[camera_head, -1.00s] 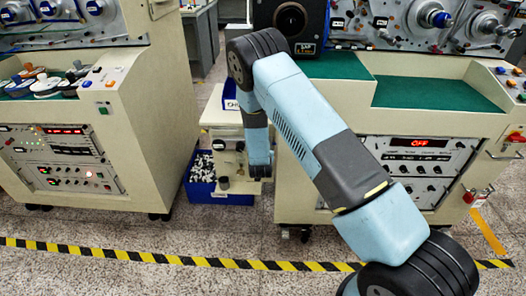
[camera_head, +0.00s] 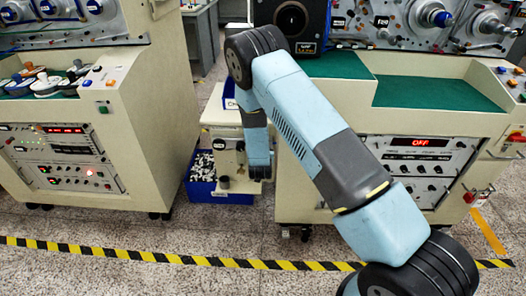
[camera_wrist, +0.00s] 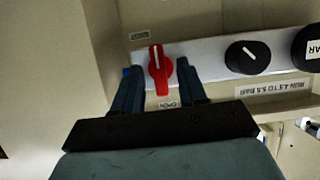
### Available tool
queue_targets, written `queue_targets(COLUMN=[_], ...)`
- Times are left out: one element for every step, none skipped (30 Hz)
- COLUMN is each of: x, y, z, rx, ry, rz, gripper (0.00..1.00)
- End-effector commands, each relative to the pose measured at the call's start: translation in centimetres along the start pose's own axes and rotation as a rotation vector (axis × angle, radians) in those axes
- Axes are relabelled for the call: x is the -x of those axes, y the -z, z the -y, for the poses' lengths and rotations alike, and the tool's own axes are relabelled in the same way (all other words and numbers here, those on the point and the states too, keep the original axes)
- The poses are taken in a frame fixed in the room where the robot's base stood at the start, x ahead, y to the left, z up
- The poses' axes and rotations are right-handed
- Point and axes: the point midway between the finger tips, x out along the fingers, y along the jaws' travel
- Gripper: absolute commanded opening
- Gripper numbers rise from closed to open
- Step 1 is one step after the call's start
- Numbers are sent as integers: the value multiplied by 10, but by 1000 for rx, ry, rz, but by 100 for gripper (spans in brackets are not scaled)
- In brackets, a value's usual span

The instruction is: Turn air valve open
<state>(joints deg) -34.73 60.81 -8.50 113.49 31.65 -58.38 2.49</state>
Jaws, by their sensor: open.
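The red valve handle (camera_wrist: 160,72) with a white mark stands on a pale strip in the wrist view, its long axis roughly upright in the picture. My gripper (camera_wrist: 158,68) is open, with one dark blue finger on each side of the handle in the picture. Gaps show between the handle and the fingers, and I cannot tell whether the fingertips reach its depth. A small label reading OPEN (camera_wrist: 167,104) lies below the handle, between the fingers. In the head view my arm reaches down between two consoles; the valve and gripper cannot be made out there.
A black knob (camera_wrist: 248,57) and a dark round gauge (camera_wrist: 309,48) sit right of the valve, above a pressure label (camera_wrist: 273,89). The left console (camera_head: 130,150) and right console (camera_head: 300,190) flank my arm. A blue bin (camera_head: 222,197) stands on the floor between them.

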Motion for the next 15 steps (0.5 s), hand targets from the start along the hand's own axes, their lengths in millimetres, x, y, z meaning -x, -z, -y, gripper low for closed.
queue_targets(x=[8, 14, 21, 27, 33, 41, 47, 54, 61, 67, 73, 80, 86, 91, 97], y=[1, 1, 1, 0, 0, 0, 0, 0, 0, 0, 0, -1, -1, -1, -1], z=[1, 1, 1, 1, 1, 1, 1, 1, 1, 1, 1, 1, 1, 1, 1], rx=[0, 1, 1, 1, 1, 1, 1, 1, 0, 0, 0, 1, 1, 1, 1], ry=[2, 2, 2, 2, 2, 3, 3, 2, 2, 2, 3, 3, 3, 2, 2], rz=[1, 1, 0, 1, 1, 2, 1, 2, 2, 2, 1, 2, 2, 3, 2], gripper=[42, 42, 42, 42, 42, 42, 42, 42, 42, 42, 42, 42, 42, 42, 42])
